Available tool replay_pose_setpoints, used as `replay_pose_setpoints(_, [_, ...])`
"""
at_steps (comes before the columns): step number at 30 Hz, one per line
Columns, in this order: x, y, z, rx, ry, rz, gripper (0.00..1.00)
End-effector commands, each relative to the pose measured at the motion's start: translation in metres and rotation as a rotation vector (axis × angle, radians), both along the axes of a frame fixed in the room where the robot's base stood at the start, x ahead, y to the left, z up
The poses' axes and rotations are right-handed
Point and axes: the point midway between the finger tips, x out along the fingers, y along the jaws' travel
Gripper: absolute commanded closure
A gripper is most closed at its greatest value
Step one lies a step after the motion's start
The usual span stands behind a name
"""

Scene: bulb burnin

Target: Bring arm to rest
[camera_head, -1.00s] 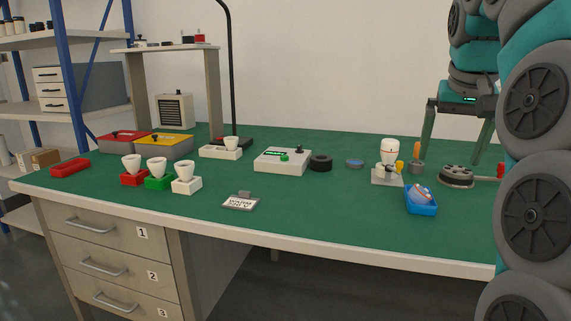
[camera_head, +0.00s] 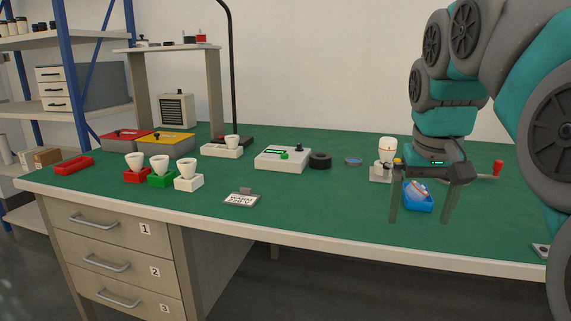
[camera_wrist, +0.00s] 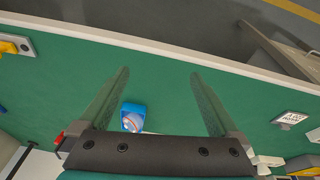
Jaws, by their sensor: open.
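My gripper (camera_head: 420,218) is open and empty, with its two greenish see-through fingers pointing down over the right part of the green bench (camera_head: 310,215). In the wrist view the fingers (camera_wrist: 160,72) are wide apart with bare green bench between the tips, and the blue tray (camera_wrist: 134,110) shows close to the left finger.
Left of my gripper stand a white fixture with a bulb-like part (camera_head: 387,150), a black ring (camera_head: 320,160) and a white tester box (camera_head: 282,159). White bulbs in red, green and white holders (camera_head: 189,183) stand further left.

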Motion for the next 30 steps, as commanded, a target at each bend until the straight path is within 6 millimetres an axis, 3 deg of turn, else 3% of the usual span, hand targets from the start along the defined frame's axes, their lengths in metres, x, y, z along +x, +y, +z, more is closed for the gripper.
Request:
replay_pose_setpoints(11, [-0.088, 0.045, -0.111, 0.021, 0.168, 0.113, 0.02])
replay_pose_setpoints(21, [-0.193, 0.07, -0.213, 0.06, 0.315, 0.15, 0.02])
replay_pose_setpoints(25, [-0.227, 0.075, -0.241, 0.075, 0.357, 0.151, 0.02])
replay_pose_setpoints(30, [-0.249, 0.077, -0.259, 0.084, 0.381, 0.149, 0.02])
